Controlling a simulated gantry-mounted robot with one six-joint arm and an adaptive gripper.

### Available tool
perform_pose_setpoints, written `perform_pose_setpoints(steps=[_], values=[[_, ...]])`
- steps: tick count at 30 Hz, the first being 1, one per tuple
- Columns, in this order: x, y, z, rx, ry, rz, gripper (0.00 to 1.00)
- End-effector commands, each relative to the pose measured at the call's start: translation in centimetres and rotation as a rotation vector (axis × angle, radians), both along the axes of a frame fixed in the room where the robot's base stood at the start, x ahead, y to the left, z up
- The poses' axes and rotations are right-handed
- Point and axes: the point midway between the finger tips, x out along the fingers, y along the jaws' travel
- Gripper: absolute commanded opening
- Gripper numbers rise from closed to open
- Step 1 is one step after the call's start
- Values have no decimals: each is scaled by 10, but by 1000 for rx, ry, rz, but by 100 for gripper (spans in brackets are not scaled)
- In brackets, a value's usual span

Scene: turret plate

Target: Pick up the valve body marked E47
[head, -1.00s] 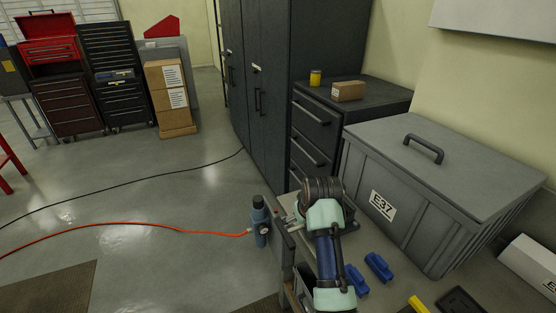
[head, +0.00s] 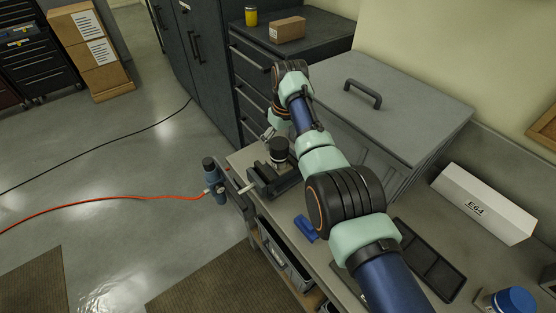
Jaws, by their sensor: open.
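I see no readable E47 mark in the head view, so I cannot tell which thing is the valve body. A dark round part (head: 278,150) with a pale band stands at the vise (head: 268,186) on the bench's left end; no mark is readable on it. My arm reaches from the lower right up to the bench's far end and bends down there. My gripper (head: 267,134) shows small, just behind and left of the round part. It is open, and I see nothing between its fingers. My arm hides part of the bench.
A large grey lidded bin (head: 405,95) stands behind my arm. A white box marked E64 (head: 485,205), a black divided tray (head: 430,262) and a blue-capped jar (head: 512,303) are at the right. A blue clamp-like piece (head: 306,228) lies near the bench's front edge.

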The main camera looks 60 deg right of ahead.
Motion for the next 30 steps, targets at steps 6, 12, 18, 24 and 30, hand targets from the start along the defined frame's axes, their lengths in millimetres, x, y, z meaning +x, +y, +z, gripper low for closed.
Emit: perform_pose_setpoints(steps=[6,12,18,24,30], values=[[2,-1,-16,0,0,0,93],[5,-4,-55,0,0,0,93],[7,-4,-67,-2,-2,0,93],[7,-4,-64,-2,-1,0,93],[7,-4,-64,-2,-1,0,73]])
